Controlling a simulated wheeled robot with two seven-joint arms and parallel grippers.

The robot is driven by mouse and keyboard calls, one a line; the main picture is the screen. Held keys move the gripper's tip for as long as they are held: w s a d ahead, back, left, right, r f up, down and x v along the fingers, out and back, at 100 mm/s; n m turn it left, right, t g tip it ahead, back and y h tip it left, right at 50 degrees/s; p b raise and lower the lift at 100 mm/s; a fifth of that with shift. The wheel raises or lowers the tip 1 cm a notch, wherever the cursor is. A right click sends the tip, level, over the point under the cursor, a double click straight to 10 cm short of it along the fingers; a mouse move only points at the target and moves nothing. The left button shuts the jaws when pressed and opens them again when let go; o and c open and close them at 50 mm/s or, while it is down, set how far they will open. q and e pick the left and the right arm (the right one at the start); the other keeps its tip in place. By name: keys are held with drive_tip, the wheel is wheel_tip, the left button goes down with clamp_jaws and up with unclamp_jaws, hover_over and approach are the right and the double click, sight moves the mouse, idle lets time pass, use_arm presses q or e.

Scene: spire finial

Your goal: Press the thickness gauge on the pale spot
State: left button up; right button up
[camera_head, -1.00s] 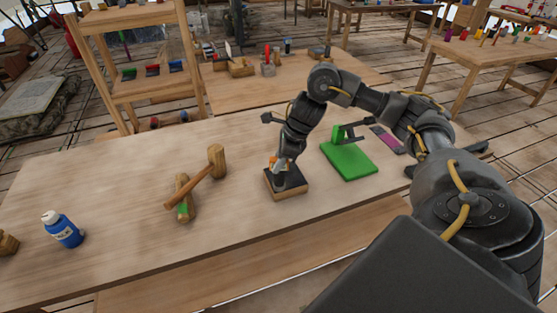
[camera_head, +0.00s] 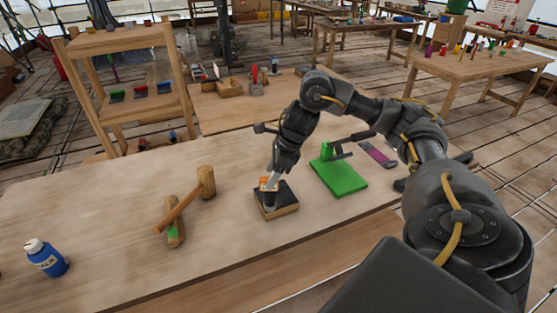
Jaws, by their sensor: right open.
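My right gripper (camera_head: 272,182) points down at a small block with a black top and wooden sides (camera_head: 284,208) on the workbench. Its jaws are open. A small orange and pale piece (camera_head: 267,184) shows at the fingertips, over the back of the black top. I cannot tell whether the fingers touch it, or whether it is the thickness gauge. No pale spot can be made out clearly in this view. My left gripper is not in view.
A green stand (camera_head: 342,180) with an upright and dark arm is close right of the block, with a purple strip (camera_head: 378,153) behind. Left are a wooden mallet (camera_head: 206,180), a green-marked wooden piece (camera_head: 174,235) and a blue bottle (camera_head: 48,260).

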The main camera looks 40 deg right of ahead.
drive_tip(key=p+v, duration=0.1)
drive_tip(key=v, duration=0.6)
drive_tip(key=shift+s+r, duration=0.15)
drive_tip(key=shift+r, duration=0.1)
drive_tip(key=shift+f, duration=0.1)
